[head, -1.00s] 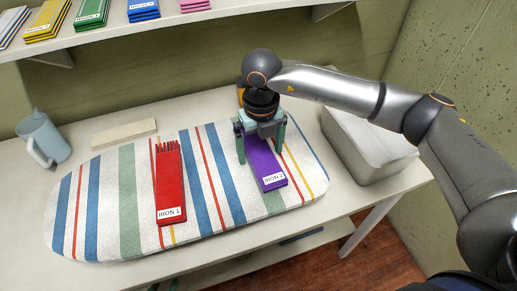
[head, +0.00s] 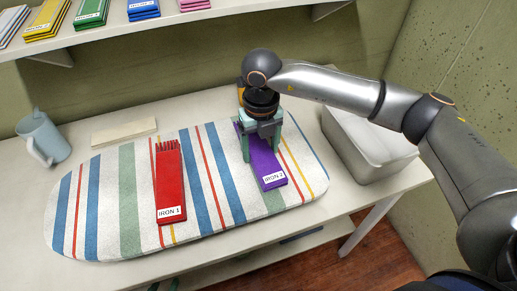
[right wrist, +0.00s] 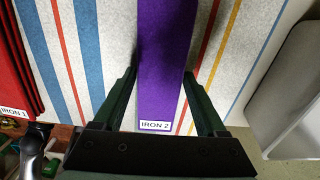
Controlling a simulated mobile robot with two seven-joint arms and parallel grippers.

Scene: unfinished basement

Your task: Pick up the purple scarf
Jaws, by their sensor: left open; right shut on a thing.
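The purple scarf (head: 269,174), folded into a flat strip with an "IRON 2" label, lies on the striped ironing board (head: 107,200), right of the middle. My right gripper (head: 262,153) points down over the scarf with one finger on each long side. It is shut on the scarf, which still rests on the board. In the right wrist view the scarf (right wrist: 160,60) runs between the two dark green fingers. The scarf's far end is partly hidden by the gripper in the head view. My left gripper is not in view.
A red fringed scarf (head: 170,185) labelled "IRON 1" lies left of the purple one. A grey bin (head: 367,150) stands at the right, a blue-grey jug (head: 44,140) at the left. A pale block (head: 124,130) lies behind the board. A shelf (head: 180,22) with folded cloths hangs above.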

